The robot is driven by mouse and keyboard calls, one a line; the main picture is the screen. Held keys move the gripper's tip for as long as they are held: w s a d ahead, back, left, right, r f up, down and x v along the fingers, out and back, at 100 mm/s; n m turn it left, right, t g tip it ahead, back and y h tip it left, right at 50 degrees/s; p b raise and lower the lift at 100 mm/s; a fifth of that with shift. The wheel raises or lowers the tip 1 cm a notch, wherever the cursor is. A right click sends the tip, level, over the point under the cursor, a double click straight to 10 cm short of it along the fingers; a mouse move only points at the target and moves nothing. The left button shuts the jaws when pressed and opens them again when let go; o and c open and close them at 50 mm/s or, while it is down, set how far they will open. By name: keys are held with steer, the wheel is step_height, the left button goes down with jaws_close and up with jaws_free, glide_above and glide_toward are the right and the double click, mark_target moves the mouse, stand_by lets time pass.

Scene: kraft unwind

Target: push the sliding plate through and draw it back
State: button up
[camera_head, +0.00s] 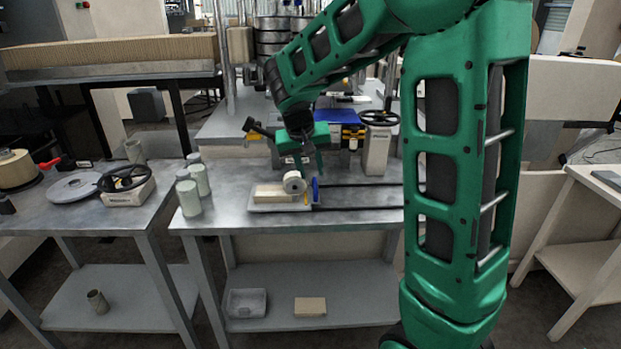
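A low pale tray (270,207) with a beige block (270,193) lies on the metal bench, at the left end of two dark rails (360,197). A small white roll (294,183) sits at the block's right end. An upright blue plate (315,190) with a yellow piece beside it stands just right of the roll. I cannot tell for sure which part is the sliding plate. My green gripper (301,165) points down just above the roll and blue plate. Its fingers look apart, with nothing seen between them. Whether a fingertip touches anything is unclear.
A handwheel on a pale post (377,145) stands behind the rails. A blue case (337,120) lies further back. The bench front right is clear.

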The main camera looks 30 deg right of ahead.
steer(key=v, duration=0.6)
steer(key=shift+s+a+r, duration=0.1)
